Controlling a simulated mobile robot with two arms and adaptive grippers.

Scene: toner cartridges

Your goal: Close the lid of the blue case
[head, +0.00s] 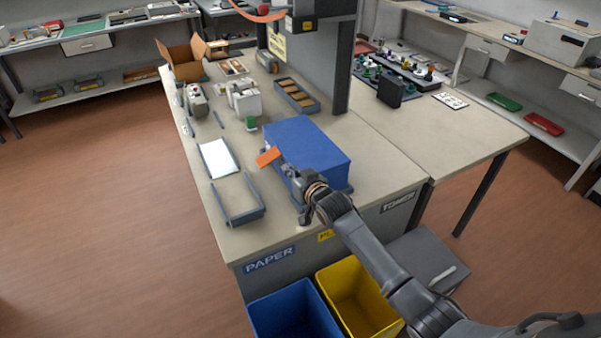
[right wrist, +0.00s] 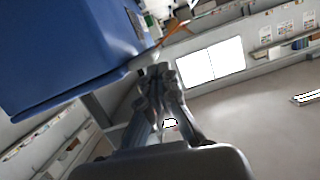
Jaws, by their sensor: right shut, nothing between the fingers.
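The blue case (head: 310,145) stands on the long beige worktable, near its front end. Its broad blue top looks flat in the head view, and I cannot tell whether the lid is fully down. An orange tab (head: 268,157) sticks out at its left side. My right gripper (head: 288,172) is at the case's near left side, shut and empty. In the right wrist view the shut fingers (right wrist: 158,72) point past the blue case (right wrist: 65,50), which fills the upper left. I cannot tell if they touch it. My left gripper is not in view.
A grey tray (head: 238,218) and a white-topped tray (head: 218,158) lie left of the case. A dark post (head: 345,60) rises behind it. Blue (head: 292,312) and yellow (head: 355,295) bins stand below the table's front edge. The table right of the case is clear.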

